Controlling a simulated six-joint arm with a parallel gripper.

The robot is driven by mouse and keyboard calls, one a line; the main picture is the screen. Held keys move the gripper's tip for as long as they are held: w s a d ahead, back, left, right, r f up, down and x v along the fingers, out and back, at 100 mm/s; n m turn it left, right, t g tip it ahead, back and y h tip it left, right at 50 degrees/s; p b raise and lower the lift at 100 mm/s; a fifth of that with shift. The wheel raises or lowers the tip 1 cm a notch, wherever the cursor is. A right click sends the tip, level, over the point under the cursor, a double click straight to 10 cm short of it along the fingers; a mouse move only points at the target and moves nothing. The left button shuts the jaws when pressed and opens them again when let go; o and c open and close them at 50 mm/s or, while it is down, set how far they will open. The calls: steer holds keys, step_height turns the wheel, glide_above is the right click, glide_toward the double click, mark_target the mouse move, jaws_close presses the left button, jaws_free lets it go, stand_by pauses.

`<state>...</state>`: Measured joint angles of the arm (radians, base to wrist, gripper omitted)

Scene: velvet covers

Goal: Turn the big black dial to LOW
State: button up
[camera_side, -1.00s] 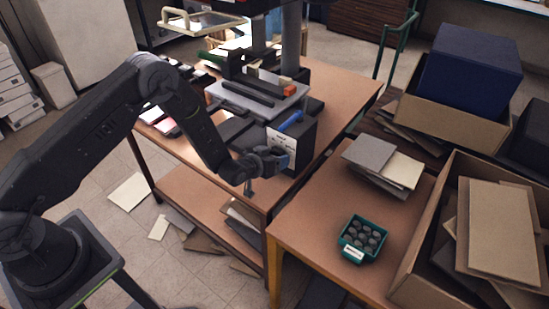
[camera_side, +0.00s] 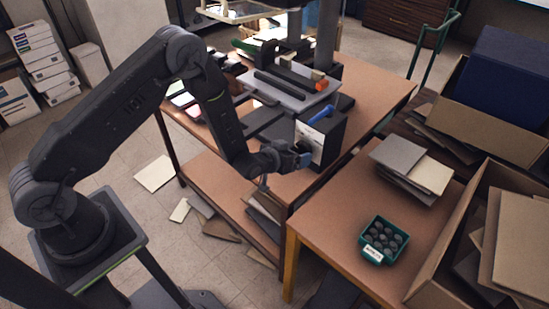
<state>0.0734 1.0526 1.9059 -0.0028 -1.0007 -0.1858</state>
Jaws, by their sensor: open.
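A dark control box (camera_side: 335,128) with a white front panel (camera_side: 308,145) and a blue lever (camera_side: 321,114) on top stands at the front edge of the wooden workbench. My gripper (camera_side: 304,158) is close in front of the lower part of that panel. The jaws are open, small in the picture, with some blue near the tips. I cannot make out the big black dial or a LOW mark; the gripper covers part of the panel. I cannot tell whether the jaws touch anything or are around the dial.
A grey press plate (camera_side: 290,92) with black bars is behind the box on the workbench (camera_side: 375,80). To the right, a second table (camera_side: 340,220) holds stacked boards (camera_side: 412,168) and a teal bin (camera_side: 384,240) of dark round pieces. Cardboard boxes stand at the far right.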

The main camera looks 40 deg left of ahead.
steer(key=v, duration=1)
steer(key=s+a+r+g, duration=0.1)
steer(key=s+r+g, duration=0.1)
steer(key=r, duration=0.7)
steer(key=s+a+r+g, duration=0.1)
steer(key=s+r+g, duration=0.15)
steer(key=r, duration=0.75)
steer(key=s+r+g, duration=0.1)
steer(key=s+r, duration=0.3)
steer(key=s, duration=0.5)
steer(key=s+a+r+m+g+y, duration=0.1)
steer(key=s+r, duration=0.3)
steer(key=s, duration=0.6)
steer(key=shift+r+g, duration=0.25)
steer(key=shift+g, duration=0.5)
